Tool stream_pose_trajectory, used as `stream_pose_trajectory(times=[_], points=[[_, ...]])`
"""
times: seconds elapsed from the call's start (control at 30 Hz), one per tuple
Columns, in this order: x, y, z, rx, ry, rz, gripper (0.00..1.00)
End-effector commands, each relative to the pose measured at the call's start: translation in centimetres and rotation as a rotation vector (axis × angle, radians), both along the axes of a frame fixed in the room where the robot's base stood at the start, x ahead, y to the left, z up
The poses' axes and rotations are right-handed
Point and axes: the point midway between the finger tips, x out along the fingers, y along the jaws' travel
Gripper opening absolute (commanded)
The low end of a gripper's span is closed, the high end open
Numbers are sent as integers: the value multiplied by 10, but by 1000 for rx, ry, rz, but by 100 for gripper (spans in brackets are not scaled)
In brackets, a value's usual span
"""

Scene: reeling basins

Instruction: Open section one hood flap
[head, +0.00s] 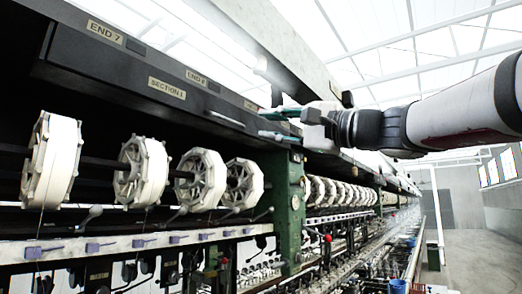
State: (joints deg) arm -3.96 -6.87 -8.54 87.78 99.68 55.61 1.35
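The section one hood flap (120,66) is a long dark panel above the reels, with a "SECTION 1" label (167,88) on its face. It hangs down and looks closed. A thin pale handle bar (227,119) sits low on the panel towards its right end. My gripper (262,124) reaches in from the right, with its two teal fingers apart, one above the other, pointing left. It is open and looks empty. Its fingertips are just right of the handle bar in the picture; I cannot tell the depth gap between them.
Several white reels (56,160) hang in a row under the hood. A green post (289,205) stands below my gripper. A rail with purple levers (92,247) runs along the front. A blue container (398,286) is at lower right. The aisle floor (470,255) is clear.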

Motion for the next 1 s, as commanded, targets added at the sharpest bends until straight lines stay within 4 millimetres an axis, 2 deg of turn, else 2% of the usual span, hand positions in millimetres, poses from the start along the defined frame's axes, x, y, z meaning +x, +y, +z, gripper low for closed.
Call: stream_pose_trajectory(times=[0.27,1.0], points=[[10,14,8,9,-2,4,23],[59,75,26,8,-3,4,23]])
